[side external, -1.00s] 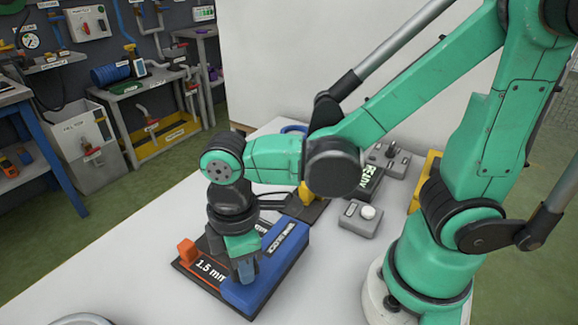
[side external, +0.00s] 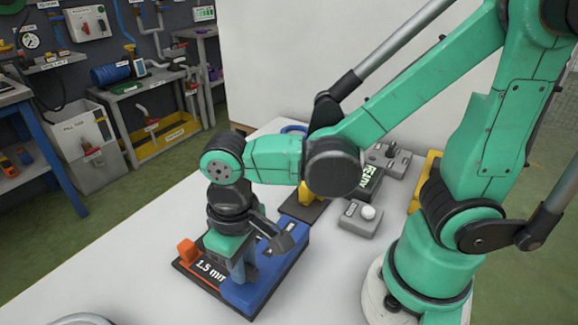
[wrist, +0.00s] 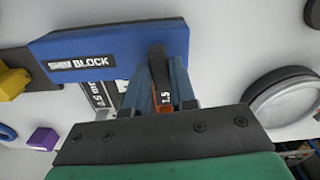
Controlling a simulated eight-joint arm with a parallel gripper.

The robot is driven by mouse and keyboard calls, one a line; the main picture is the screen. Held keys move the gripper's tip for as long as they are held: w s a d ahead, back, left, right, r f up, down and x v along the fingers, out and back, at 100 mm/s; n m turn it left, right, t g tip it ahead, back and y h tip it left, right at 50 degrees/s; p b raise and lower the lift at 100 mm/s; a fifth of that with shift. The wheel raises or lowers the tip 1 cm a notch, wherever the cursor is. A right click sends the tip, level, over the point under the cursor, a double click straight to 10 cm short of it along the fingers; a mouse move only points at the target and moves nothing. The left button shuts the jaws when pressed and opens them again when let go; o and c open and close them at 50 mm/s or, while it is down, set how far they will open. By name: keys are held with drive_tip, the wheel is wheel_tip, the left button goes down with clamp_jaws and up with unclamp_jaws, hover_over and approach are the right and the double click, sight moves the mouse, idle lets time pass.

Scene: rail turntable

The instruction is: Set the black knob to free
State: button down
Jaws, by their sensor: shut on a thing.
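My gripper (side external: 243,270) points down at the block's left side. No marking reading "free" can be read.
An orange block (side external: 187,250) stands at the plate's left end. A round silver-rimmed dish (wrist: 290,102) lies right in the wrist view. Bare table lies left.

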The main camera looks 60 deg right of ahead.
drive_tip(key=shift+m, duration=0.6)
drive_tip(key=c, duration=0.7)
unclamp_jaws()
drive_tip(key=shift+r, duration=2.85)
